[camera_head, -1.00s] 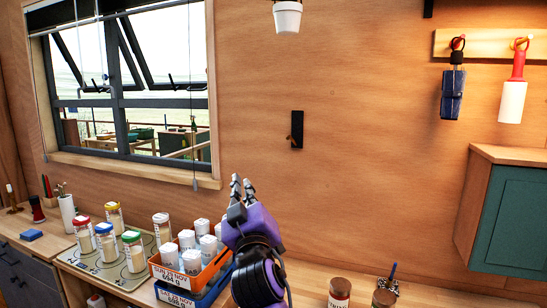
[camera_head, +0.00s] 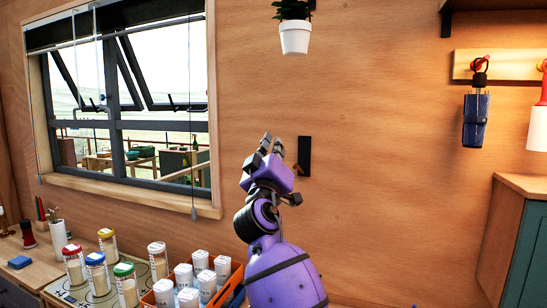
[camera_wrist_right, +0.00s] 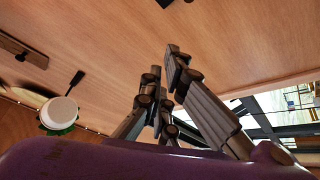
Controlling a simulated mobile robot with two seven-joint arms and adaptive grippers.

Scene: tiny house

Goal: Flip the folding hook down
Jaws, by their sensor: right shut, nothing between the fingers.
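The folding hook (camera_head: 304,156) is a narrow, dark upright plate on the wooden wall, right of the window. Whether its arm is folded up or down is too small to tell. My purple right gripper (camera_head: 268,150) is raised just left of the hook and appears apart from it in the head view. Its grey fingers are shut and empty; they also show in the right wrist view (camera_wrist_right: 164,68). A dark piece at the top edge of the right wrist view may be the hook. My left gripper is out of view.
A potted plant (camera_head: 295,37) hangs above the hook. A window (camera_head: 130,110) is at left. Several jars and an orange tray (camera_head: 236,268) stand on the counter below. A blue item (camera_head: 476,120) hangs from a rack at right. The wall right of the hook is clear.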

